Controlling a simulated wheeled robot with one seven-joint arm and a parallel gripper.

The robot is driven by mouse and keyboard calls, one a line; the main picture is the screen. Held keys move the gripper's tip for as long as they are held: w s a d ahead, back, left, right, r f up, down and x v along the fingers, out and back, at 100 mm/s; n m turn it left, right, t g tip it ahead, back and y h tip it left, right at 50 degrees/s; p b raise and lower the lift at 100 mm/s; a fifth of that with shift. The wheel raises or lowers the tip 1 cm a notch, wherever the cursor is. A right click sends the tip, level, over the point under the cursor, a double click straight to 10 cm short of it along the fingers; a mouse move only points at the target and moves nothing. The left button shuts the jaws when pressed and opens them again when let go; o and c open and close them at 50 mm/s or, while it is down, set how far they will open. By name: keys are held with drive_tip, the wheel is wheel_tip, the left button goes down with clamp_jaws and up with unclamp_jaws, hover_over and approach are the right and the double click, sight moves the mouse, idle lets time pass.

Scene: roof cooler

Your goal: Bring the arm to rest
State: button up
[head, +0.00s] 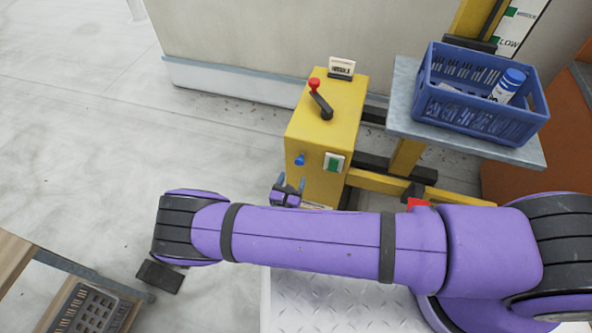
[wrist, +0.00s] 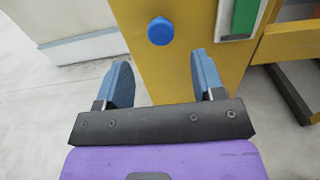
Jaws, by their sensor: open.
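My purple arm (head: 310,240) stretches across the lower part of the head view, from the right to the left. My gripper (head: 290,183) shows just beyond the arm, in front of the yellow box (head: 325,125). In the wrist view my gripper (wrist: 160,82) has its two blue fingers wide apart with nothing between them. The yellow box (wrist: 185,65) stands beyond the fingers, with a blue knob (wrist: 161,31) on its face, above the gap between them. I cannot tell whether a finger touches the box.
The box carries a red-topped lever (head: 318,97) and a green switch (head: 333,162). Right of it, a grey shelf (head: 400,105) bears a blue crate (head: 490,122) with a blue-capped bottle (head: 507,86). A dark crate (head: 95,308) is at lower left. The floor (head: 80,150) at left is clear.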

drive_tip(key=shift+v, duration=0.85)
drive_tip(key=w+d+r+m+g+h, duration=0.15)
drive_tip(key=d+r+m+g, duration=0.45)
drive_tip(key=r, duration=0.8)
drive_tip(key=w+d+r+m+g, duration=0.2)
drive_tip(key=d+r+m+g, duration=0.25)
drive_tip(key=r+m, duration=0.6)
drive_tip(key=w+d+r+m+g+h, duration=0.1)
drive_tip(key=d+r+m+g, duration=0.35)
drive_tip(key=r, duration=1.15)
drive_tip(key=s+d+r+m+g+y, duration=0.1)
drive_tip(key=s+d+r+m+y, duration=0.15)
drive_tip(key=s+d+r, duration=0.35)
drive_tip(key=s+d+r+m+y, duration=0.2)
drive_tip(key=s+d+r+m, duration=0.15)
drive_tip(key=r, duration=0.55)
drive_tip(key=s+d+r+m+t+y, duration=0.2)
drive_tip(key=s+r, duration=0.2)
drive_tip(key=s, duration=0.3)
drive_tip(key=s+d+r+m+t+y, duration=0.2)
drive_tip(key=s+d+r+m, duration=0.1)
drive_tip(key=s, duration=0.4)
drive_tip(key=shift+s+r, duration=0.15)
drive_tip(key=shift+r, duration=0.5)
